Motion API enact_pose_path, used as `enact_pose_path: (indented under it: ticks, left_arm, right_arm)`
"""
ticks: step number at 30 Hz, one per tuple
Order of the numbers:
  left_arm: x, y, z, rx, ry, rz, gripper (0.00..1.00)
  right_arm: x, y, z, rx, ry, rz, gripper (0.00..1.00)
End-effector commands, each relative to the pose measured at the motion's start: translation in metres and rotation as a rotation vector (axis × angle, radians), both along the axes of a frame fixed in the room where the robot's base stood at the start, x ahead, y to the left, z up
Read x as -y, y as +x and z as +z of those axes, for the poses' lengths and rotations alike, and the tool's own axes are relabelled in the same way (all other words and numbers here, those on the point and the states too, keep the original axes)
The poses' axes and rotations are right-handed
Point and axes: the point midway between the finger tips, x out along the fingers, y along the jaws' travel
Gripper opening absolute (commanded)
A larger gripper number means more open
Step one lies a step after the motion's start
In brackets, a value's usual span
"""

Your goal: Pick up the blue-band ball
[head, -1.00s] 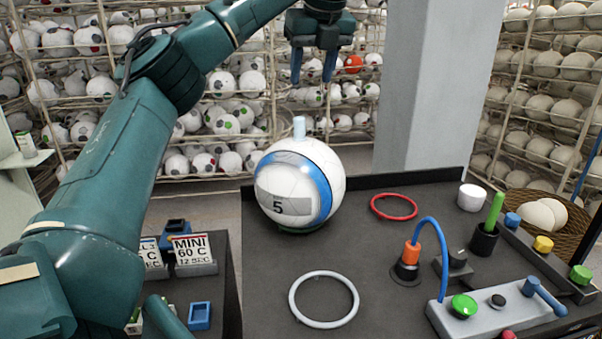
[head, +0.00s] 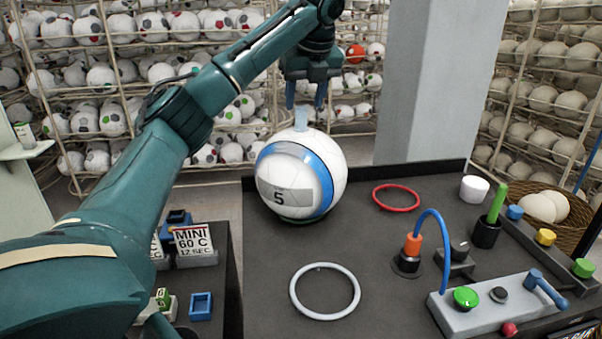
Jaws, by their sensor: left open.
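The blue-band ball (head: 291,188) is white with a blue band and a grey patch marked 5. It sits on a green-edged support near the back left of the dark table. A pale blue tab (head: 301,119) stands up from its top. My left gripper (head: 305,104) is above the ball, open and pointing down, with its fingertips around the height of the tab. Whether the fingers straddle the tab or are behind it is hard to tell. My right gripper is not in view.
The dark table (head: 262,265) holds a grey ring (head: 325,316), a red ring (head: 396,207), a blue hose (head: 443,240) and a grey control box (head: 495,317) with buttons and a lever. A grey pillar (head: 424,90) stands behind. A MINI 60 C sign (head: 193,240) stands at left.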

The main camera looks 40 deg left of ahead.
Motion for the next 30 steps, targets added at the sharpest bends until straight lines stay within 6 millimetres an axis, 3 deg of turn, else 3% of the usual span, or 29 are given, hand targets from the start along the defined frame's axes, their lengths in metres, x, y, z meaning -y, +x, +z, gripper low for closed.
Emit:
enact_pose_path:
  ticks: [3,9,20,30]
  left_arm:
    - [-0.008,0.002,-0.018,-0.005,-0.003,0.000,0.48]
    - [-0.015,0.005,-0.033,-0.002,-0.001,-0.001,0.48]
    - [-0.017,0.006,-0.036,-0.001,0.000,0.000,0.48]
    - [-0.017,0.006,-0.036,-0.001,0.000,0.000,0.20]
  right_arm:
    - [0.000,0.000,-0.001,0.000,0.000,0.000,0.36]
    - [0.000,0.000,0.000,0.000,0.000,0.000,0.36]
    - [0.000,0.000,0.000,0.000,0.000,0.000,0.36]
    - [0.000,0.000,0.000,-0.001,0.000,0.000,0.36]
